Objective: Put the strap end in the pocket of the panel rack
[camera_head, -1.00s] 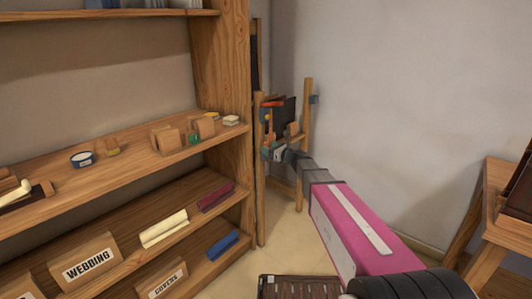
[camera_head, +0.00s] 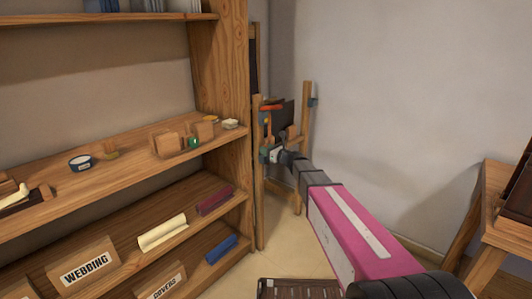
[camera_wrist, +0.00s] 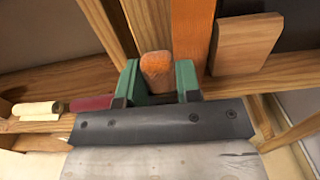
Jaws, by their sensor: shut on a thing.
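My gripper (camera_wrist: 158,82) has green fingers closed on the two sides of a rounded orange-tan piece, which I take to be the strap end (camera_wrist: 157,66). The panel rack (camera_head: 304,130) is a wooden frame by the wall, and my gripper (camera_head: 272,154) is at its front in the head view. I cannot tell which part is the pocket. The held piece's lower part is hidden by my gripper.
A wooden shelf unit (camera_head: 227,75) stands close on the left, with small blocks and rolled cloth on it. A wooden table (camera_head: 492,215) stands at the right. Floor between is partly clear.

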